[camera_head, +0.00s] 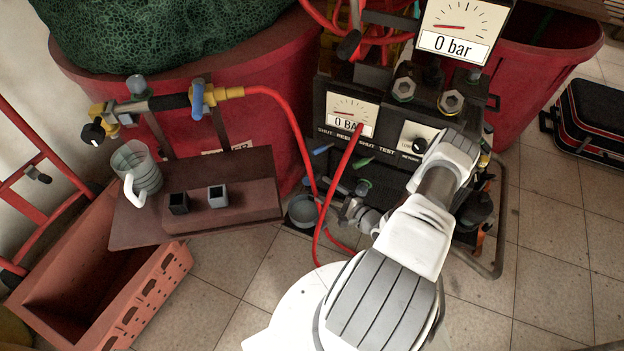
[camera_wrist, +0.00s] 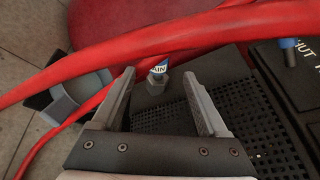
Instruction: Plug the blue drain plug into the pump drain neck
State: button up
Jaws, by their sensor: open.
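In the wrist view, my gripper (camera_wrist: 159,74) is open, with its fingers on either side of a grey faceted fitting (camera_wrist: 155,85) and nothing clearly held. A small blue-and-white piece lettered "AIN" (camera_wrist: 159,67) stands at the fitting, partly hidden by a red hose. I cannot tell whether it is the plug or a label on the neck, or how far it is seated. Another blue-ended piece (camera_wrist: 288,43) is at the right. In the head view, a blue piece (camera_head: 322,149) shows at the pump front (camera_head: 330,133); my arm hides much of the area.
A red hose (camera_wrist: 150,45) crosses close above the fingertips. A black perforated tray (camera_wrist: 245,125) lies below right. A grey cup (camera_head: 303,210) stands left of the pump. A brown shelf (camera_head: 245,220) holds a clear jug (camera_head: 140,170) and two small blocks. An orange crate (camera_head: 150,290) is lower left.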

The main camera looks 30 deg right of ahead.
jog(key=v, duration=0.6)
jog(key=shift+s+p, duration=0.2)
jog(key=shift+p, duration=0.25)
